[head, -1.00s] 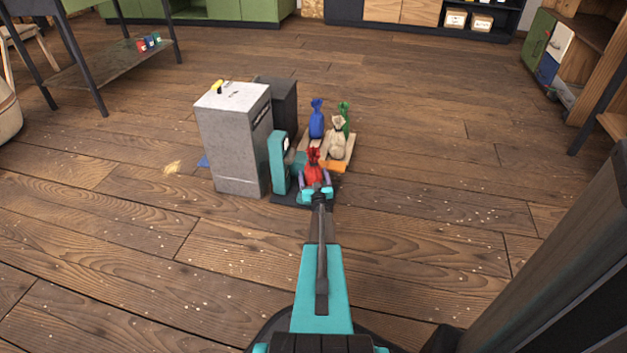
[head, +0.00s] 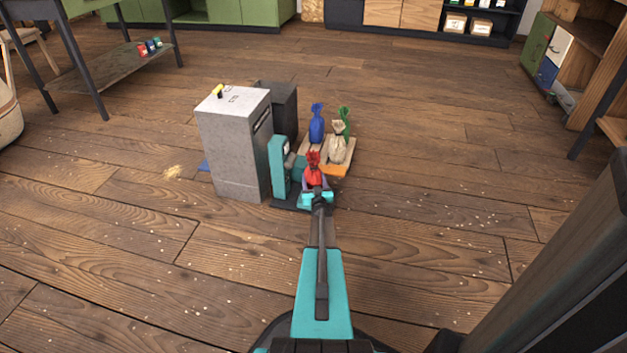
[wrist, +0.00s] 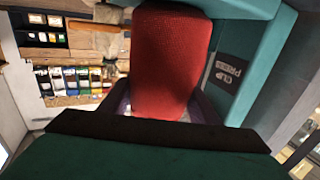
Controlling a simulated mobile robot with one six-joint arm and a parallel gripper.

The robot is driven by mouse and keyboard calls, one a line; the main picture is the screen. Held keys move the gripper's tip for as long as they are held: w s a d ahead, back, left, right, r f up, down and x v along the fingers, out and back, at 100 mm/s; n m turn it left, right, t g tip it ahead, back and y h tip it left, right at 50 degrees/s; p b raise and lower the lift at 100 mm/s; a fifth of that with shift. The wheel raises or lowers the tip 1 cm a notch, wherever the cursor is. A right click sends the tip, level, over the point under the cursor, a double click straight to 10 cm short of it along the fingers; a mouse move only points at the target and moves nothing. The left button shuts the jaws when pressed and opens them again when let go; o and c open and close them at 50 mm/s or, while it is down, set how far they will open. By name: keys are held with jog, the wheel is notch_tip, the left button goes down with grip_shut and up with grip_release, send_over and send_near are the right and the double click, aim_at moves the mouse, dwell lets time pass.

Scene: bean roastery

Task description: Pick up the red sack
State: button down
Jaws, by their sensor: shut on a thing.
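The red sack (head: 313,172) with a tied top stands upright at the dark base of a teal press, in the middle of the head view. My gripper (head: 316,190) is shut on the red sack, with a finger on either side of it. In the wrist view the red sack (wrist: 168,60) fills the upper middle between the fingers. The gripper hides the sack's lower part in the head view, so I cannot tell whether it touches the base.
The teal clip press (head: 280,167) stands just left of the sack, beside a grey cabinet (head: 237,150). Behind the sack, a wooden pallet (head: 345,157) bears a blue sack (head: 317,122), a green sack (head: 345,116) and a beige sack (head: 338,148). Open floor lies to the right.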

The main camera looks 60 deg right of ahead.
aim_at(314, 175)
jog(key=shift+r+p, duration=0.9)
jog(key=shift+r, duration=1)
jog(key=s+a+p, duration=0.2)
jog(key=s, duration=0.5)
jog(key=s+a+r+p, duration=0.1)
jog(key=s+a+p, duration=0.1)
jog(key=s, duration=0.6)
jog(key=shift+s+p, duration=0.25)
jog(key=shift+p, duration=0.05)
jog(key=shift+w+r, duration=0.1)
jog(key=shift+r, duration=0.05)
